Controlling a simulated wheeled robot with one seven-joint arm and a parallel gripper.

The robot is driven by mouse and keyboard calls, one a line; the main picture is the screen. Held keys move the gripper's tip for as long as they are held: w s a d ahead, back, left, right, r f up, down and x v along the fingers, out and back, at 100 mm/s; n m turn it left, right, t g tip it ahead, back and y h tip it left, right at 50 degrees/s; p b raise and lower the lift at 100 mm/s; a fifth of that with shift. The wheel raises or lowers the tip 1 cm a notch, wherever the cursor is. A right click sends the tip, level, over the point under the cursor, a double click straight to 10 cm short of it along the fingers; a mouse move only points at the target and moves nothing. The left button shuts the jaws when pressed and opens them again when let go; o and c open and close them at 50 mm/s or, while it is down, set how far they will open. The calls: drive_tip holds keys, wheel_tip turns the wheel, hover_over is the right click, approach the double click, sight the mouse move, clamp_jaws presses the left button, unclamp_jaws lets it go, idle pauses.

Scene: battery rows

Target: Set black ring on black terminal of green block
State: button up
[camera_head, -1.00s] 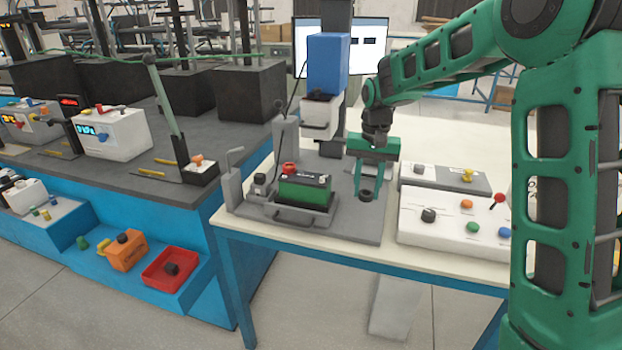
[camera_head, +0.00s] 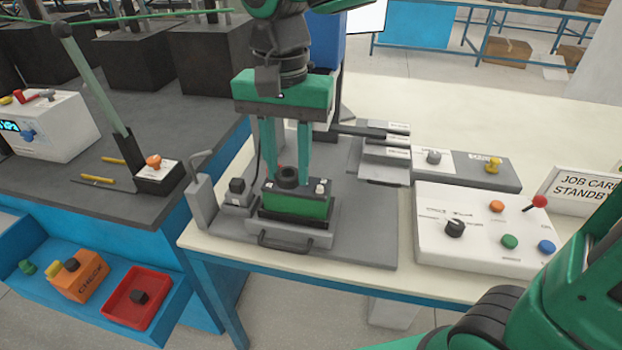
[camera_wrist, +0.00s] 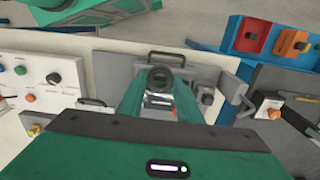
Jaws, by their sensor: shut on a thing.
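The green block (camera_head: 296,206) sits upright in a grey holder with a front handle on the bench plate. My gripper (camera_head: 288,178) is shut on the black ring (camera_head: 289,173), and its fingers point down over the block's top. The ring also shows in the wrist view (camera_wrist: 160,73) between the fingertips, with part of the block's top behind it. A pale terminal post (camera_head: 320,187) stands at the right of the block's top. A bit of red shows behind the left finger; the ring and fingers hide the rest of that side. I cannot tell whether the ring touches the block.
A grey bracket (camera_head: 195,190) and a small black-topped post (camera_head: 237,190) stand left of the block. A white control box (camera_head: 480,228) with coloured knobs is to the right. A red tray (camera_head: 130,300) sits on the blue step at lower left. The plate's right part is clear.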

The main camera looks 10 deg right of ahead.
hover_over(320, 185)
wheel_tip(320, 185, down, 7)
drive_tip(key=shift+r, duration=0.1)
drive_tip(key=shift+f, duration=2.05)
drive_tip(key=shift+f, duration=0.1)
drive_tip(key=o, duration=1)
wheel_tip(320, 185, up, 12)
